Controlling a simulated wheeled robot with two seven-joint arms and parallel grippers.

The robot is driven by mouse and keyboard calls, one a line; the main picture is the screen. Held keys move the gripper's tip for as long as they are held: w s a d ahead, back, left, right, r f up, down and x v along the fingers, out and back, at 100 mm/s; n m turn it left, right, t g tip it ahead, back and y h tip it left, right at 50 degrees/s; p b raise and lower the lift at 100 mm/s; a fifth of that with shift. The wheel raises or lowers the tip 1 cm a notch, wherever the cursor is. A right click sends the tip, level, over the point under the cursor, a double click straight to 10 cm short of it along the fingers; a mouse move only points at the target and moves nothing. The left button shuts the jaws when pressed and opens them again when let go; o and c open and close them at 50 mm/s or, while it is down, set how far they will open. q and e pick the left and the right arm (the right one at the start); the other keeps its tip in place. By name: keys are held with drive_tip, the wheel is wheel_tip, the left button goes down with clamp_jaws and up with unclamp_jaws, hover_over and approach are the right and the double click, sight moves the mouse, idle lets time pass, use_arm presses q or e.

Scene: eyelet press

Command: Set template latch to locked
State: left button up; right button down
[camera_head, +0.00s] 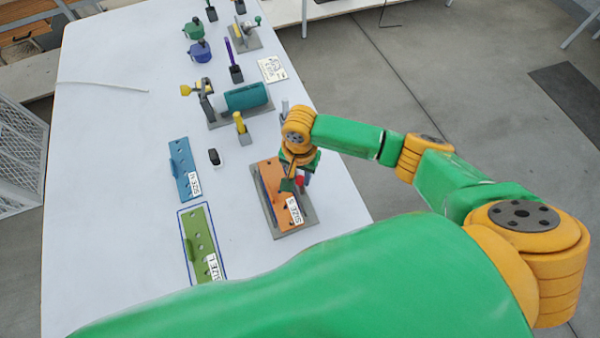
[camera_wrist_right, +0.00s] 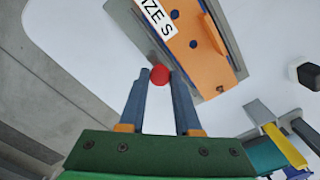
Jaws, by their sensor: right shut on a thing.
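The orange template (camera_head: 268,178), labelled SIZE S, lies on a grey base plate (camera_head: 290,231) near the right edge of the table. It also shows at the top of the right wrist view (camera_wrist_right: 205,60). The red latch knob (camera_wrist_right: 159,75) is between the fingertips of my right gripper (camera_wrist_right: 158,78), beside the template's edge. In the head view my right gripper (camera_head: 299,182) is over the right side of the base plate and partly covers the template. The latch's body is hidden, so I cannot tell its setting. My left gripper is not in view.
A blue template (camera_head: 183,168) and a green template (camera_head: 200,243) lie to the left, the green one inside a blue outline. A small black item (camera_head: 214,156), a yellow-topped holder (camera_head: 240,124) and a teal cylinder device (camera_head: 246,96) stand behind. The table's left side is mostly clear.

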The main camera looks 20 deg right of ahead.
drive_tip(key=n+p, duration=0.2)
drive_tip(key=shift+s+a+r+n+p, duration=0.1)
drive_tip(key=shift+a+r+n+p, duration=0.1)
drive_tip(key=shift+n+p, duration=0.15)
drive_tip(key=n, duration=0.1)
drive_tip(key=n+p, duration=0.1)
drive_tip(key=n, duration=0.1)
drive_tip(key=shift+s+a+f, duration=0.1)
drive_tip(key=shift+a, duration=0.1)
drive_tip(key=shift+s+a+f+n+p, duration=0.1)
drive_tip(key=shift+n+p, duration=0.2)
drive_tip(key=shift+n, duration=0.35)
drive_tip(key=shift+a+n+p, duration=0.1)
drive_tip(key=shift+n+p, duration=0.15)
drive_tip(key=shift+n, duration=0.35)
drive_tip(key=shift+s+a+n, duration=0.1)
drive_tip(key=shift+s+n, duration=0.1)
drive_tip(key=shift+n, duration=1.5)
drive_tip(key=c, duration=0.6)
unclamp_jaws()
